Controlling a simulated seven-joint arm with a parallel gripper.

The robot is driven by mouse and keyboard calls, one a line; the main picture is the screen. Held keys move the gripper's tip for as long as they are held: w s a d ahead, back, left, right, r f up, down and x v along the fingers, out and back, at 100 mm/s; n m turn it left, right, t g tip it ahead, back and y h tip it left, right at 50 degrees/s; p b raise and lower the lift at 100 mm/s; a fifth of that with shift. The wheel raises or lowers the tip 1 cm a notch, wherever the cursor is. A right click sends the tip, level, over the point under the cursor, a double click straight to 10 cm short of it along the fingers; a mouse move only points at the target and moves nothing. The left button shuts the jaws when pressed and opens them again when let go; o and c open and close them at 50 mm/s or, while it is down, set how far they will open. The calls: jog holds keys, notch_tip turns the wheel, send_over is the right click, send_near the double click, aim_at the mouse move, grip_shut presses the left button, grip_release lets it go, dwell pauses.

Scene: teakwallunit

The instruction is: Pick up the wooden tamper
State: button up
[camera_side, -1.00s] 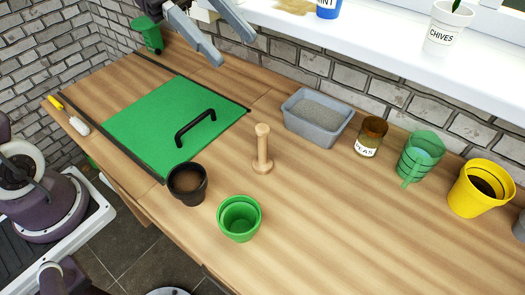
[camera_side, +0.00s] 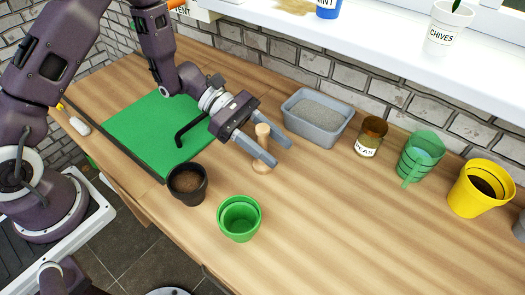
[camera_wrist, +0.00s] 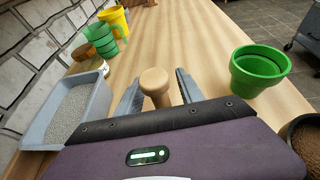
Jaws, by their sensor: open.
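The wooden tamper (camera_side: 262,133) stands upright on the wooden worktop, with a round knob on top and a wider base below. My gripper (camera_side: 269,154) is open, and its two grey fingers reach past the tamper on either side in the side view. In the wrist view, the tamper's knob (camera_wrist: 154,82) shows between the two open fingers (camera_wrist: 157,92), apart from both. The front finger hides part of the tamper's lower half in the side view.
A grey tray of grit (camera_side: 318,117) stands just behind the tamper. A green pot (camera_side: 239,218) and a black pot of soil (camera_side: 187,184) stand in front. A jar (camera_side: 371,137), a green cup (camera_side: 421,157) and a yellow pot (camera_side: 480,188) line the right. A green board (camera_side: 150,130) lies left.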

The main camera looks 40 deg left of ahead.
jog(key=shift+d+f, duration=0.1)
jog(key=shift+d, duration=0.05)
jog(key=shift+c, duration=0.5)
grip_shut()
